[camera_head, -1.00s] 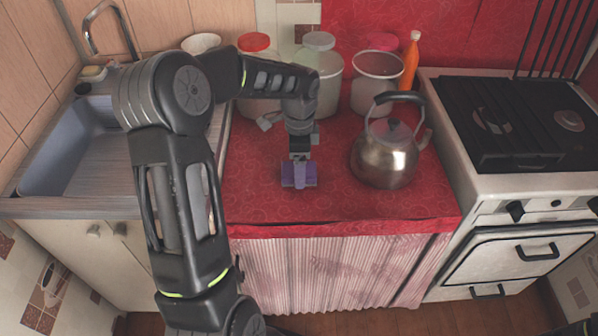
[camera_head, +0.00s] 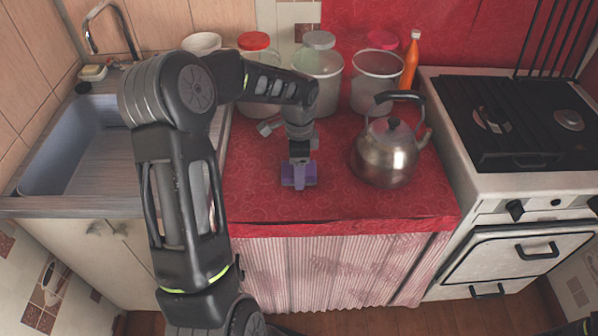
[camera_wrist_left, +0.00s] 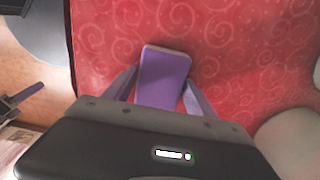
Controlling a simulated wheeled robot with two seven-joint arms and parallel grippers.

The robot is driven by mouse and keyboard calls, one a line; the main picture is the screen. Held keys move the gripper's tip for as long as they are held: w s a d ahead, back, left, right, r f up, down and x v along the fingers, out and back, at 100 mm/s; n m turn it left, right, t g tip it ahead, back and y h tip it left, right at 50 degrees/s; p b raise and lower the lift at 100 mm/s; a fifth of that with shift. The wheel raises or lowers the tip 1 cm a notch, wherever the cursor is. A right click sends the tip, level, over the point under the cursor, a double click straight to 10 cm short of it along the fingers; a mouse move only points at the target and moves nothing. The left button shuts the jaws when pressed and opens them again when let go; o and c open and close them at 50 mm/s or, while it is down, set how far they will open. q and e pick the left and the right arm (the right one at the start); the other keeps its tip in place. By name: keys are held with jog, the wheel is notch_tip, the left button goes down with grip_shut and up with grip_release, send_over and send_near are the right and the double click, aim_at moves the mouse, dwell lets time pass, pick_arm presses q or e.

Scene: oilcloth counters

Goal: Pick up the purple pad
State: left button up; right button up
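The purple pad (camera_wrist_left: 163,75) is a flat, slim block with a lighter edge along its far end. It is on the red cloth of the counter. In the head view it shows as a purple patch (camera_head: 299,182) left of the kettle, partly covered by my gripper. My left gripper (camera_wrist_left: 161,82) points down over it, with one purple-grey finger on each side. The right finger looks very close to the pad and the left one a little apart. Any contact is hard to make out. The near end of the pad is hidden behind the gripper body.
A steel kettle (camera_head: 386,153) stands close on the right. A sink (camera_head: 72,150) is left and a stove (camera_head: 520,125) right. The front of the red counter (camera_head: 345,205) is clear.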

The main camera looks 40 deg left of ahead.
pick_arm(q)
jog(key=c, duration=1.1)
notch_tip(320, 180, up, 10)
dwell(0.5)
